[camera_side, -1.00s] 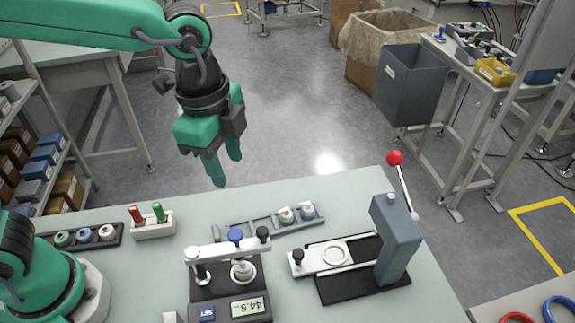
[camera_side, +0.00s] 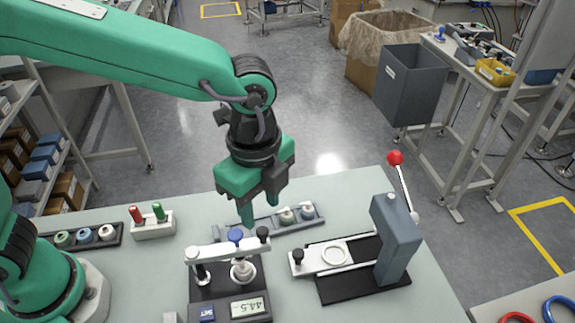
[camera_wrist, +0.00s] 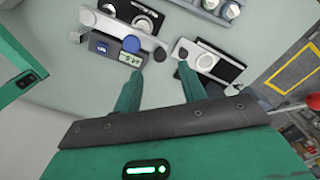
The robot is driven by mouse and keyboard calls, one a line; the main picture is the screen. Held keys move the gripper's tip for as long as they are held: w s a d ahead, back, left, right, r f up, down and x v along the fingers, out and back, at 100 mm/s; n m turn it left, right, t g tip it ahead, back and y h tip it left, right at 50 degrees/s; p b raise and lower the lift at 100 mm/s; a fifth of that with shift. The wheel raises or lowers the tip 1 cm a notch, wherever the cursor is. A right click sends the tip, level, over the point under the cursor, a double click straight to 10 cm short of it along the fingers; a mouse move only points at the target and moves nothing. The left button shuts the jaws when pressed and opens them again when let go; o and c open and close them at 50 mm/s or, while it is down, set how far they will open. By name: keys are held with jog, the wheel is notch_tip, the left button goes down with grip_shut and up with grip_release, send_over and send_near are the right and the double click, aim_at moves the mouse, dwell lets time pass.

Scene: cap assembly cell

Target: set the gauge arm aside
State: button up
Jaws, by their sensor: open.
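The gauge (camera_side: 230,300) stands at the front middle of the bench, its display reading about 44.5. Its pale gauge arm (camera_side: 215,252) lies across the top, with a blue knob (camera_side: 235,235) and a black knob (camera_side: 262,232). A whitish part sits beneath the arm. The gauge arm also shows in the wrist view (camera_wrist: 115,27). My gripper (camera_side: 258,212) is open and empty, pointing down above and behind the gauge arm. In the wrist view, the fingers (camera_wrist: 159,73) are apart with the gauge beyond the left fingertip.
A lever press (camera_side: 395,240) with a red ball handle and a ringed slide (camera_side: 318,260) stands to the right. A grey rack (camera_side: 268,224) with pale parts lies behind the gauge. A red and green holder (camera_side: 153,228) and a dark cap tray (camera_side: 84,236) are left.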

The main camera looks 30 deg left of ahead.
aim_at(262, 231)
jog(key=shift+f, duration=2.65)
jog(key=shift+c, duration=0.2)
grip_shut()
